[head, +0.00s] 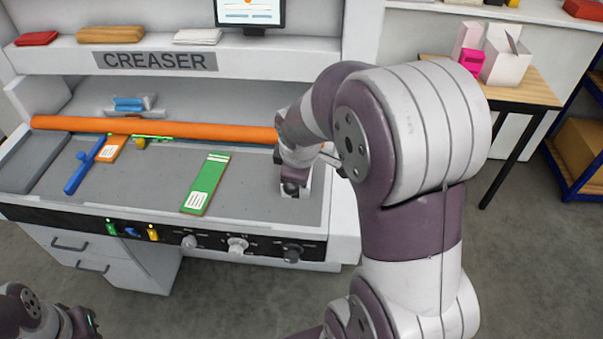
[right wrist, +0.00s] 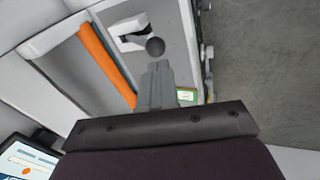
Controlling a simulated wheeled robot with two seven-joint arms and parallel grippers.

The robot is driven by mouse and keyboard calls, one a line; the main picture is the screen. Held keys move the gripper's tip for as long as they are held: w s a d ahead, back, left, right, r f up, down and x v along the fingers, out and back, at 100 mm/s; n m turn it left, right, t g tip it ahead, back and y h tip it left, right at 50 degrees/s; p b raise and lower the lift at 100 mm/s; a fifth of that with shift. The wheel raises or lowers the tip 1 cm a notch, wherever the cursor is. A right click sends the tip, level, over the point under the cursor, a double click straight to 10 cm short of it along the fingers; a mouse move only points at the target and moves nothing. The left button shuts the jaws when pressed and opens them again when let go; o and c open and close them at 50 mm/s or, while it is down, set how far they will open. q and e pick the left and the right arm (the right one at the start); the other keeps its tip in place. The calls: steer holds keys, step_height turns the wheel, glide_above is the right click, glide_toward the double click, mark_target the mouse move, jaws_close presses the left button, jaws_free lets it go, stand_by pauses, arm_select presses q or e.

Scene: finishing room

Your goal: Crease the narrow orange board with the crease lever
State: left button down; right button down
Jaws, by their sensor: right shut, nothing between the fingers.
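The narrow orange board (head: 112,147), with a white label, lies on the grey creaser bed at the left, partly under the long orange bar (head: 190,130). The bar also shows in the right wrist view (right wrist: 105,62).
A green board (head: 207,183) lies mid-bed. A blue bar (head: 85,165) lies beside the orange board. Knobs and buttons (head: 190,241) line the front panel. A wooden table (head: 520,92) with boxes stands at right. My right arm hides part of the machine's right end.

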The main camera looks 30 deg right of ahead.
arm_select(q)
steer(key=shift+w+a+f, duration=0.1)
steer(key=shift+w+f, duration=0.2)
arm_select(e)
steer(key=shift+s+a+r, duration=0.7)
steer(key=shift+a+r, duration=0.05)
steer(key=shift+r, duration=0.25)
steer(key=s+a+f+m+g+y, duration=0.2)
steer(key=s+a+f+m, duration=0.5)
steer(key=a+m, duration=0.1)
steer(key=shift+a+f, duration=0.15)
steer(key=shift+a, duration=0.5)
arm_select(q)
steer(key=shift+s, duration=0.1)
arm_select(e)
steer(key=shift+s, duration=0.15)
